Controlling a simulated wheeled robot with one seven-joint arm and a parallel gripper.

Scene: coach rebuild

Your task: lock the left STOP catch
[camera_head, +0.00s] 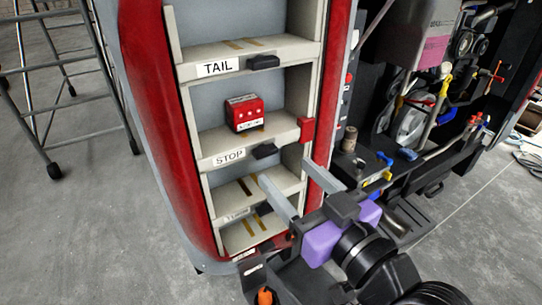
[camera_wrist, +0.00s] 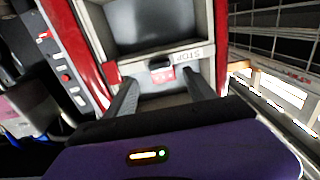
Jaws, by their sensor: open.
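The STOP shelf (camera_head: 212,145) is a pale ledge in a red-edged cabinet, with a white STOP label (camera_head: 230,157) on its front. A black catch (camera_head: 265,151) sits on the front edge right of the label; it also shows in the wrist view (camera_wrist: 160,66). A red block (camera_head: 306,130) is at the shelf's right end. I cannot tell whether either is locked. A red box with white dots (camera_head: 245,113) stands on the shelf. My gripper (camera_head: 284,170) is open and empty, its fingers pointing at the cabinet below and in front of the STOP ledge.
A TAIL shelf (camera_head: 218,68) with its own black catch (camera_head: 263,62) is above. A lower shelf (camera_head: 235,213) is partly behind my gripper. A grey metal ladder (camera_head: 75,90) stands at left, and a tool-filled bay (camera_head: 420,110) at right. Grey floor lies clear at left.

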